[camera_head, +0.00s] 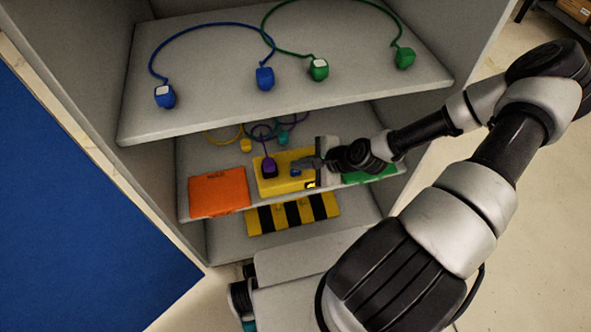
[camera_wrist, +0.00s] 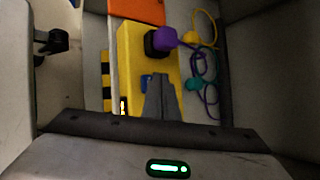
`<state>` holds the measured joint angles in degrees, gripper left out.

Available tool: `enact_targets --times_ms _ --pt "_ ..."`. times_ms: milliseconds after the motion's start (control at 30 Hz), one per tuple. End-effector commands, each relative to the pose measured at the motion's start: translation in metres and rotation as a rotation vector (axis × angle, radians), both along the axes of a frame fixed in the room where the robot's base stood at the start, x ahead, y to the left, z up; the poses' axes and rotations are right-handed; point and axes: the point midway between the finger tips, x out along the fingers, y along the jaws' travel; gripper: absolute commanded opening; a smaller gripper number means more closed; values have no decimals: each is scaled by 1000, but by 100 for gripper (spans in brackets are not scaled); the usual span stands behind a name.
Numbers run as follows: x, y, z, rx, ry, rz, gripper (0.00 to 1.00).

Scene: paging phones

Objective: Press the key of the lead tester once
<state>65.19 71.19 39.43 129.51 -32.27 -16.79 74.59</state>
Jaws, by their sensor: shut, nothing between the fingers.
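The lead tester appears to be the yellow box (camera_head: 270,186) on the middle shelf; it also shows in the wrist view (camera_wrist: 133,50). A purple plug (camera_head: 269,168) sits at a dark socket on its top, seen again in the wrist view (camera_wrist: 167,38). A small blue key (camera_wrist: 146,80) is on the top face, partly hidden by my fingers. A small lit spot (camera_wrist: 123,106) shows at the box's front edge. My gripper (camera_head: 307,163) is shut and empty, with its fingertips (camera_wrist: 155,76) over the box beside the key. I cannot tell whether they touch it.
An orange box (camera_head: 218,193) stands left of the tester, a green one (camera_head: 370,176) to the right. Yellow (camera_head: 245,144) and teal (camera_head: 283,138) plugs lie behind. The upper shelf (camera_head: 220,105) is close above, holding blue and green leads. A striped black-yellow thing (camera_head: 320,207) is below.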

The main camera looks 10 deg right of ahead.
Motion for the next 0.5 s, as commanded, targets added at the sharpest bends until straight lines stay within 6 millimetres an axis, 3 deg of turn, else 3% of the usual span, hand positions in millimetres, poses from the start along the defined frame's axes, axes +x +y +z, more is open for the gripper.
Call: enact_targets --times_ms 167,500 --pt "0 0 4 0 0 0 0" --pt "0 0 37 0 0 0 0"
